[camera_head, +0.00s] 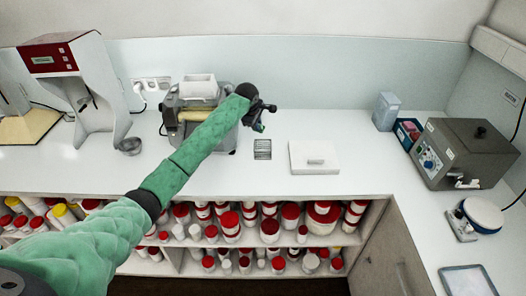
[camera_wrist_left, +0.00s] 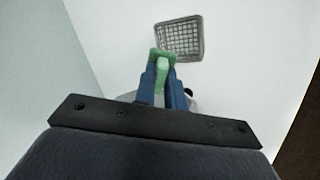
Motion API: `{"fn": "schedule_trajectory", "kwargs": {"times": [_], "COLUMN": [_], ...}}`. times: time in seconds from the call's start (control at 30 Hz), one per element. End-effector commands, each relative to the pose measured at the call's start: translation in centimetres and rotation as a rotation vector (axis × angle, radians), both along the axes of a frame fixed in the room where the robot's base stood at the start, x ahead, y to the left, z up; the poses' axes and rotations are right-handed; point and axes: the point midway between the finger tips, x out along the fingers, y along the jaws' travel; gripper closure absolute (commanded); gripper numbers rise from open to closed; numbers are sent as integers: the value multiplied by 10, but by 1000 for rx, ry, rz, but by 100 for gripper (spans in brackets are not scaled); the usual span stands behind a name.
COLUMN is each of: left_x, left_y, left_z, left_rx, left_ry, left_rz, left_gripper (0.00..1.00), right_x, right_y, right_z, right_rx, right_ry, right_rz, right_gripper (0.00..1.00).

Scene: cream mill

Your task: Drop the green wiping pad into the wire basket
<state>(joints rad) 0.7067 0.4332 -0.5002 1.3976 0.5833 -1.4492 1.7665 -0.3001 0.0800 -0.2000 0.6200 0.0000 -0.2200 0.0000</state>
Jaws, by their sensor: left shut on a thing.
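My left gripper (camera_head: 264,117) reaches in from the left over the back of the white counter. It is shut on the green wiping pad (camera_head: 259,127), which shows small below the fingertips. In the left wrist view the green pad (camera_wrist_left: 162,56) sits between the blue fingers of the left gripper (camera_wrist_left: 164,75). The wire basket (camera_head: 262,149) stands on the counter, just below the gripper in the head view. In the left wrist view the basket (camera_wrist_left: 180,38) lies beyond the pad, slightly right. The pad appears held above the counter, apart from the basket. My right gripper is not seen.
A grey machine (camera_head: 197,104) stands behind my left forearm. A grey control box (camera_head: 464,152) and a blue-red bin (camera_head: 407,132) stand at the right. Red-lidded jars (camera_head: 270,228) fill shelves below.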

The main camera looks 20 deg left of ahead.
Motion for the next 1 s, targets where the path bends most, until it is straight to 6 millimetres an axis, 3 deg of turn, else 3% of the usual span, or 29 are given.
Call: {"fn": "schedule_trajectory", "kwargs": {"times": [0.3,0.7,0.73,0.83,1.0], "left_x": [0,0,0,0,0], "left_y": [1,0,0,0,0], "left_z": [-37,-41,-41,-41,-41], "left_rx": [2,0,0,0,1], "left_ry": [0,0,0,0,0], "left_rz": [0,-1,-1,0,0], "left_gripper": [100,100,84,65,63], "right_x": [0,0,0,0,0], "right_y": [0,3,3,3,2], "right_z": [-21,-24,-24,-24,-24], "right_rx": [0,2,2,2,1], "right_ry": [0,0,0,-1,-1], "right_rz": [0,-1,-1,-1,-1], "right_gripper": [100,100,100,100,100]}}
